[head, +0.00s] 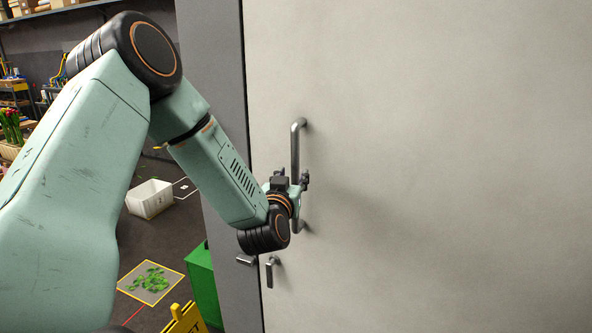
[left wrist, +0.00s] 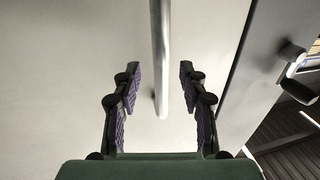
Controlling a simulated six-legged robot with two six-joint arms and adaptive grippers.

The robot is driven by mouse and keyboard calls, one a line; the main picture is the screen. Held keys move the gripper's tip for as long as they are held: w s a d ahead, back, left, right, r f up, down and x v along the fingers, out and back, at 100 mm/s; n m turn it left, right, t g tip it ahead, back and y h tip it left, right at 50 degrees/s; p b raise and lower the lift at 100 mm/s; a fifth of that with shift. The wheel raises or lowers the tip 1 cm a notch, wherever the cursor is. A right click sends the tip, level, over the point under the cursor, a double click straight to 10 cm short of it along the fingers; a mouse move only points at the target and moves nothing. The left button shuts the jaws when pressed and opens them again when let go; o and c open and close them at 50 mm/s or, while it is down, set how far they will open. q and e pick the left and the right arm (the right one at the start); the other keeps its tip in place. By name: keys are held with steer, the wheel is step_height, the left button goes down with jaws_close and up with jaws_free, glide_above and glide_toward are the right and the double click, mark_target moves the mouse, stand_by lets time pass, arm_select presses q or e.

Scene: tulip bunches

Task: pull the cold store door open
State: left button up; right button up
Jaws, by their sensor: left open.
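The cold store door (head: 450,150) is a large pale grey panel that fills the right of the head view. It looks shut, with a dark seam along its left edge. A vertical metal bar handle (head: 295,150) stands off the door near that edge. My left gripper (head: 291,181) is at the handle's lower half and partly covers it. In the left wrist view, the handle (left wrist: 160,50) runs between the two open fingers with purple pads (left wrist: 158,88). Gaps show on both sides of the bar, so neither finger appears to touch it. My right gripper is out of view.
A small latch lever (head: 270,270) sits below the handle by the grey door frame (head: 215,70). To the left are a green bin (head: 203,285), a yellow sign (head: 184,320), a white crate (head: 150,199) and a floor mat with green leaves (head: 133,286).

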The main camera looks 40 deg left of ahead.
mark_target(294, 171)
arm_select(q)
steer(key=x, duration=0.3)
steer(key=shift+w+a, duration=0.2)
steer(key=shift+a, duration=0.15)
steer(key=shift+w+a+f, duration=0.1)
steer(key=shift+w, duration=0.55)
steer(key=shift+s, duration=0.1)
steer(key=shift+c, duration=0.3)
steer(key=shift+a, duration=0.1)
steer(key=shift+c, duration=0.7)
jaws_close()
